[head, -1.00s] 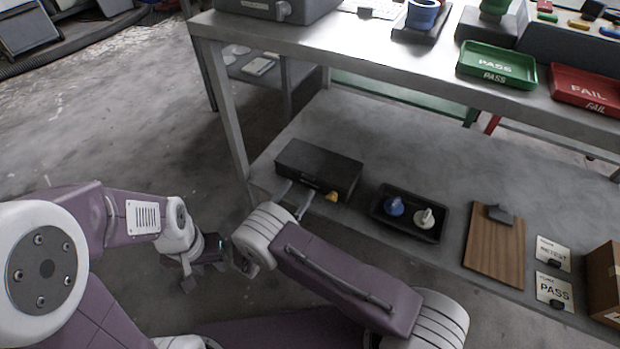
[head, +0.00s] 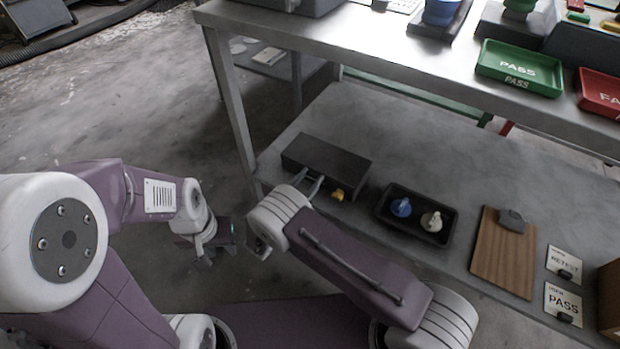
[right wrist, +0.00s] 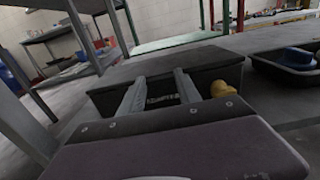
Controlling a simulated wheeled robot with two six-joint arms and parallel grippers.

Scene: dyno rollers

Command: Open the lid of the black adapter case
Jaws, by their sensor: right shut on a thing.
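The black adapter case (head: 328,154) sits on the lower shelf, and its lid looks closed. A yellow piece (head: 337,195) is at the right of its front side. In the right wrist view the case (right wrist: 165,64) fills the middle, with the yellow piece (right wrist: 224,88) at its right. My right gripper (head: 310,183) is at the front edge of the case lid and shut on it. Its two fingers (right wrist: 160,92) stay apart with the lid edge at their tips; the exact contact is hard to see. My left gripper (head: 203,258) hangs off the shelf, far from the case; its fingers are too dark to read.
A black tray (head: 382,222) with a blue and a pale piece stands right of the case. A wooden clipboard (head: 503,258) and cards (head: 563,302) lie further right. The upper table (head: 400,50) overhangs behind, its leg (head: 228,105) left of the case. The shelf behind the case is clear.

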